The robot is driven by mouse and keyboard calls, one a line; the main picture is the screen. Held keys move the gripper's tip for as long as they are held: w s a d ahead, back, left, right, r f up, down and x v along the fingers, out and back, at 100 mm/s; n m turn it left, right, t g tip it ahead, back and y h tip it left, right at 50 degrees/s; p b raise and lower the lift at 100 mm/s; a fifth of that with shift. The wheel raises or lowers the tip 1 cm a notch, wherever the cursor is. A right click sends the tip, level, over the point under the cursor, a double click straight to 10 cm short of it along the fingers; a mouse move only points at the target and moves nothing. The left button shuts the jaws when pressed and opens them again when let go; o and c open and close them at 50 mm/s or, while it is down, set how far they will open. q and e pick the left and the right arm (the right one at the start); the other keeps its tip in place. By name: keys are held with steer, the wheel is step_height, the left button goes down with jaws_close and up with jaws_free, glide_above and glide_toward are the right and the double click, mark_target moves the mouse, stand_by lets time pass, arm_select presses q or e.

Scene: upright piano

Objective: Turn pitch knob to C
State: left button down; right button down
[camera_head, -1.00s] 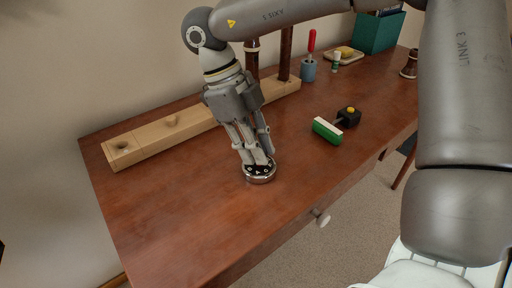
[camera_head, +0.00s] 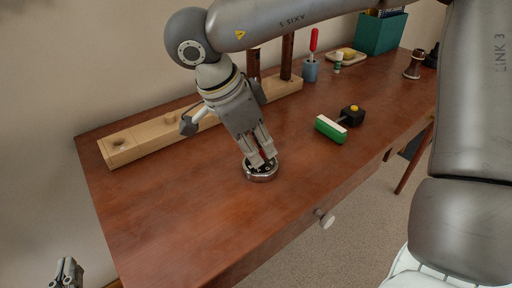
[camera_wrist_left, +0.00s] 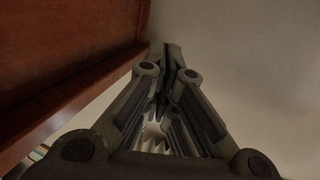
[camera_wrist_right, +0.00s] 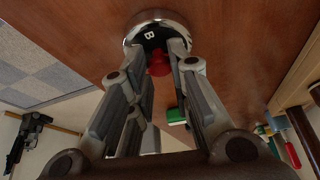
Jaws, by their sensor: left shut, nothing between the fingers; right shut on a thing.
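The round pitch device (camera_head: 261,173) sits on the wooden desk, with a silver rim and a dark face. In the right wrist view its face (camera_wrist_right: 150,30) shows a white letter B near the rim. A red knob (camera_wrist_right: 159,64) stands on it; the other letters are hidden or too small to read. My right gripper (camera_head: 263,161) points down over the device, its fingers shut on the red knob. My left gripper (camera_head: 68,268) is low at the far left, off the desk. It is shut and empty, and its fingertips (camera_wrist_left: 172,52) show in the left wrist view.
A long wooden block (camera_head: 140,142) with holes lies along the back of the desk (camera_head: 190,225). The front left is clear.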

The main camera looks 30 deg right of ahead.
steer(key=n+t, duration=0.1)
steer(key=n, duration=0.1)
steer(key=shift+s+f+n, duration=0.1)
steer(key=shift+s+n, duration=0.05)
steer(key=shift+n, duration=0.25)
arm_select(q)
steer(key=shift+d+r+t+h+b, duration=0.25)
steer(key=shift+r+t, duration=0.45)
steer(key=shift+r, duration=0.5)
steer(key=shift+d+r+t+h+b, duration=0.1)
steer(key=shift+r+t+h+b, duration=0.15)
steer(key=shift+r+t, duration=0.7)
arm_select(e)
steer(key=shift+s+d+n+t, duration=0.1)
steer(key=shift+n+t, duration=0.5)
steer(key=shift+n, duration=1)
arm_select(q)
steer(key=shift+r, duration=0.25)
arm_select(e)
steer(key=shift+y, duration=0.3)
steer(key=c, duration=1.3)
jaws_free()
steer(key=v, duration=1.2)
arm_select(q)
steer(key=shift+g, duration=0.25)
